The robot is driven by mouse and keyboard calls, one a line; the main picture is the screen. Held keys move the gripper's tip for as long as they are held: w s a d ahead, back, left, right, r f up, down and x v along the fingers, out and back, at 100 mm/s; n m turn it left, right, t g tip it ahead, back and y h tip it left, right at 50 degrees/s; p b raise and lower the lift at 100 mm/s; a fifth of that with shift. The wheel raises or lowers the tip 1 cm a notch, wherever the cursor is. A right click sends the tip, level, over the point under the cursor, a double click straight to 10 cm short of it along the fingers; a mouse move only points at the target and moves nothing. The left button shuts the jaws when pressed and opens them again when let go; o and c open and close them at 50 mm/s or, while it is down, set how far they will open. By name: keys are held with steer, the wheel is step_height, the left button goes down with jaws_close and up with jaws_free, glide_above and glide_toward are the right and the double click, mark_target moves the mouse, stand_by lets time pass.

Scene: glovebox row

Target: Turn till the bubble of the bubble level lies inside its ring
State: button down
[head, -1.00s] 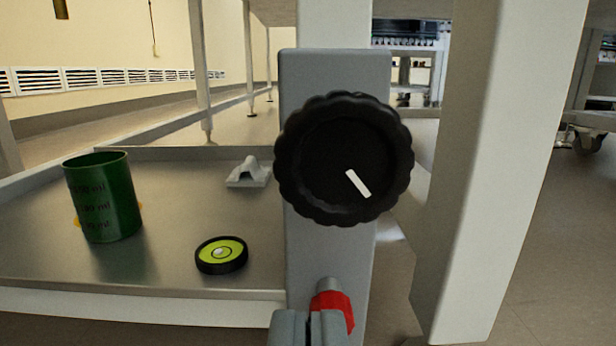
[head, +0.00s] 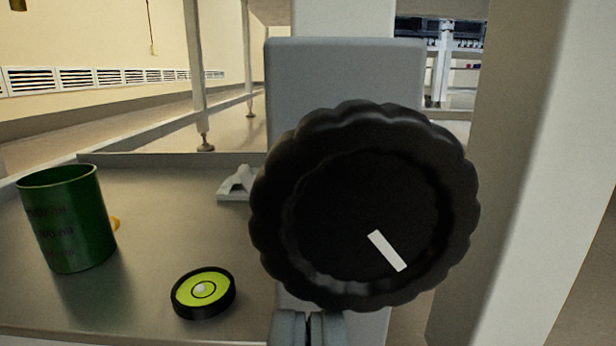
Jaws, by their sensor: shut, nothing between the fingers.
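The bubble level (head: 203,294) is a round black puck with a yellow-green face, lying on the metal tray left of the knob. Its pale bubble appears left of the middle of the small ring; it is too small to tell whether it lies wholly inside. The large black scalloped knob (head: 345,190) faces me on a grey post (head: 320,75). Its white mark points down and right. My gripper (head: 308,320) shows at the bottom edge, its fingers shut and empty, just below the knob's lower left rim in the picture. I cannot tell whether they touch.
A green measuring beaker (head: 67,218) stands on the tray (head: 150,225) at the left. A small grey bracket-like piece (head: 236,185) lies behind the level. A broad pale upright (head: 510,150) stands close on the right of the knob.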

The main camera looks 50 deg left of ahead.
steer(key=shift+r, duration=0.2)
stand_by(0.4)
steer(key=shift+w+d+f, duration=0.1)
steer(key=shift+w+d, duration=0.4)
steer(key=shift+w, duration=0.15)
steer(key=shift+w+d, duration=0.35)
steer(key=shift+w, duration=0.15)
stand_by(0.6)
steer(key=shift+w+d+f, duration=0.1)
steer(key=shift+f, duration=0.15)
steer(key=shift+d, duration=0.1)
steer(key=v, duration=0.5)
steer(key=shift+s+d, duration=0.3)
